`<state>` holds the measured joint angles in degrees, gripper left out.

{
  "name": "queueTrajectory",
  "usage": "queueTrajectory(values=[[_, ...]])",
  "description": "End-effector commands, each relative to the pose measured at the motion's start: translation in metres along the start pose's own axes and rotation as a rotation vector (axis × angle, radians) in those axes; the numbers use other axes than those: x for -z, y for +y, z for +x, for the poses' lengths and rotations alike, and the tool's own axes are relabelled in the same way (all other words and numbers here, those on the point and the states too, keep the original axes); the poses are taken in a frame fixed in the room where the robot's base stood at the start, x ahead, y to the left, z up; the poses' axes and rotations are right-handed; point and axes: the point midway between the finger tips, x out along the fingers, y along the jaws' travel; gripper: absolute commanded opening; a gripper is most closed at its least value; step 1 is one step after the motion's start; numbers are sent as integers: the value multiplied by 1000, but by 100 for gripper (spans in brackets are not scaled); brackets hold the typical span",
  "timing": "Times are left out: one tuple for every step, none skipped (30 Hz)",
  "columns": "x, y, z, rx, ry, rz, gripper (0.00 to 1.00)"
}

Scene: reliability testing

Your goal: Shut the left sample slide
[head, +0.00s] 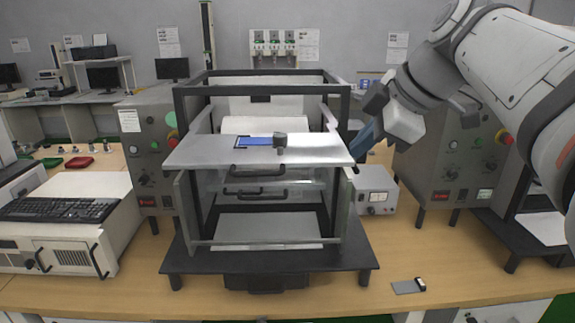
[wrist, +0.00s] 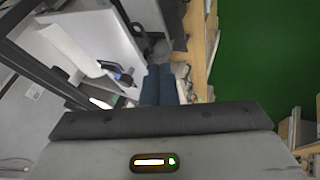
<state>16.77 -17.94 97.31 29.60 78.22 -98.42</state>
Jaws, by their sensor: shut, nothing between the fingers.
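The test chamber is a black frame (head: 262,77) with clear panels, standing on a dark base in the middle of the bench. A pale flat plate (head: 200,152) sticks out of its front at upper height. On the plate lie a blue strip (head: 258,141) and a small dark grey block (head: 280,142). Dark handles (head: 255,191) show on the front below the plate. I cannot tell which part is the left sample slide. My gripper (head: 362,146) is shut and empty, beside the plate's right edge; contact is unclear. Its blue fingers (wrist: 158,86) lie together in the wrist view.
Grey control boxes stand left (head: 150,150) and right (head: 450,165) of the chamber. A small meter box (head: 375,192) sits close to its right side. A keyboard (head: 60,209) is at the left. A small grey piece (head: 407,287) lies at the front right, with bare bench around it.

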Motion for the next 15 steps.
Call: queueTrajectory(values=[[0,0,2,1,2,-6,0],[1,1,4,1,3,-8,0],[1,1,8,1,3,-9,0],[1,0,13,3,3,-9,0],[1,0,17,4,3,-9,0],[1,0,24,4,2,-9,0],[1,0,30,5,2,-9,0],[1,0,36,5,2,-9,0],[1,0,45,5,2,-8,0],[1,-1,52,6,2,-9,0],[1,0,59,6,2,-8,0],[1,0,68,6,1,-8,0],[1,0,74,6,1,-8,0],[1,-1,81,6,1,-8,0],[1,0,89,5,1,-7,0]])
